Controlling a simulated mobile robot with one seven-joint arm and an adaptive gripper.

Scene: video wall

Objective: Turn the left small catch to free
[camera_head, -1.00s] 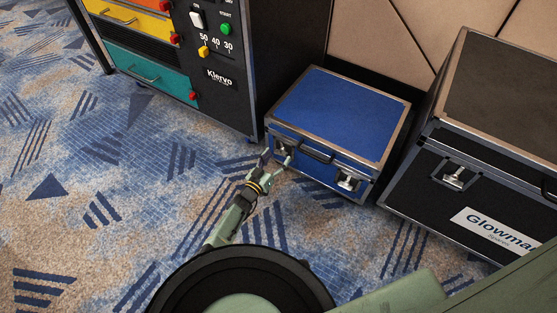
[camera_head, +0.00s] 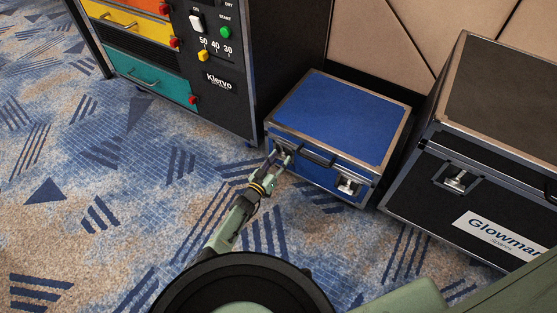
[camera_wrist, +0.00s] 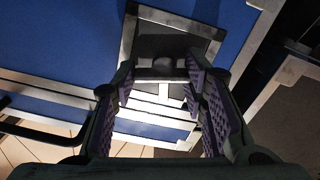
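The blue case (camera_head: 335,115) with metal edges stands on the carpet. Its front has a dark handle (camera_head: 318,158) between a left small catch (camera_head: 284,147) and a right small catch (camera_head: 348,184). My gripper (camera_head: 280,163) is at the left catch, partly covering it in the head view. In the wrist view my gripper (camera_wrist: 163,92) is open, its purple-padded fingers apart. The left catch's metal-framed dark plate (camera_wrist: 175,24) lies ahead, with its dark knob (camera_wrist: 164,64) between the finger lines. I cannot tell whether the fingers touch the catch.
A black case with a Glowmar label (camera_head: 497,233) stands close on the right. A dark cabinet with coloured drawers (camera_head: 150,78) stands to the left of the blue case. A tan panelled wall (camera_head: 385,45) is behind. Patterned carpet (camera_head: 130,190) is free at the front left.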

